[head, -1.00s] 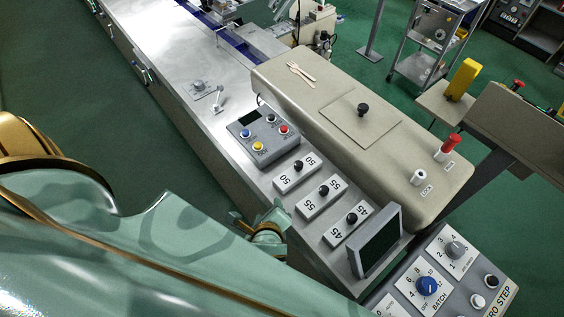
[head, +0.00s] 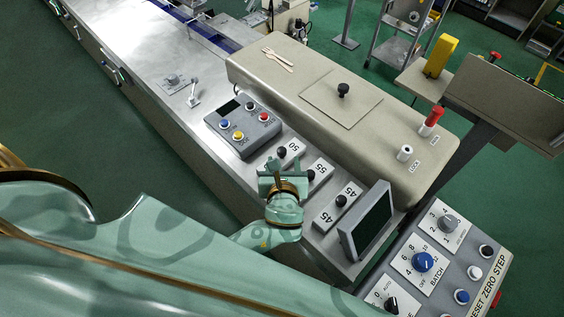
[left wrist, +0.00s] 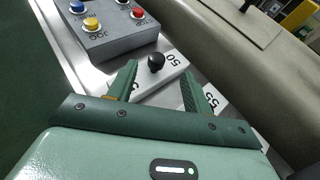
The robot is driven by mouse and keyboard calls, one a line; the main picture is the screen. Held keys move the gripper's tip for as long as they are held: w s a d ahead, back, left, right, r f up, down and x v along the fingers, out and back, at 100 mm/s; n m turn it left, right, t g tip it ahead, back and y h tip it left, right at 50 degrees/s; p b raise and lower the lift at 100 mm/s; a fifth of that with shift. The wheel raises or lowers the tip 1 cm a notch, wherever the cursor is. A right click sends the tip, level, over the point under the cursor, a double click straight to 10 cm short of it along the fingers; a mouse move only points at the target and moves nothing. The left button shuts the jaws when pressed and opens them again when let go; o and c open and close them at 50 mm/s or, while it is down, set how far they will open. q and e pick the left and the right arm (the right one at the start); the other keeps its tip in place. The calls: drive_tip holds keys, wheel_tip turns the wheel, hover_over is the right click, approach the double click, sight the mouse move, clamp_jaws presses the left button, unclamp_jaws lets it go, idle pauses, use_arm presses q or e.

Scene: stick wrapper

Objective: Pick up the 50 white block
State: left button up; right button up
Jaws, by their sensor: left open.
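The white block marked 50 (head: 270,161) with a black knob lies on the metal counter, between the grey button box and the 55 block (head: 320,169). It is partly hidden behind my left gripper (head: 278,172) in the head view. In the left wrist view, the 50 block (left wrist: 164,73) lies ahead, its black knob between and just beyond the fingertips. My left gripper (left wrist: 160,80) is open and empty, its two green fingers on either side of the block's near part. I cannot tell whether they touch it. My right gripper is not in view.
The grey button box (head: 243,128) stands left of the 50 block. The 45 block (head: 329,215) and a dark tilted screen (head: 367,222) are to the right. A long beige cover (head: 310,85) rises behind the blocks. A control panel (head: 440,250) is at lower right.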

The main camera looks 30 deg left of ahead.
sight(282, 151)
use_arm(q)
drive_tip(key=b+x, duration=0.4)
drive_tip(key=shift+w+a+f, duration=0.15)
drive_tip(key=shift+a+f, duration=0.1)
drive_tip(key=shift+f, duration=0.2)
drive_tip(key=shift+w, duration=0.2)
drive_tip(key=shift+r, duration=0.15)
clamp_jaws()
drive_tip(key=shift+a, duration=0.1)
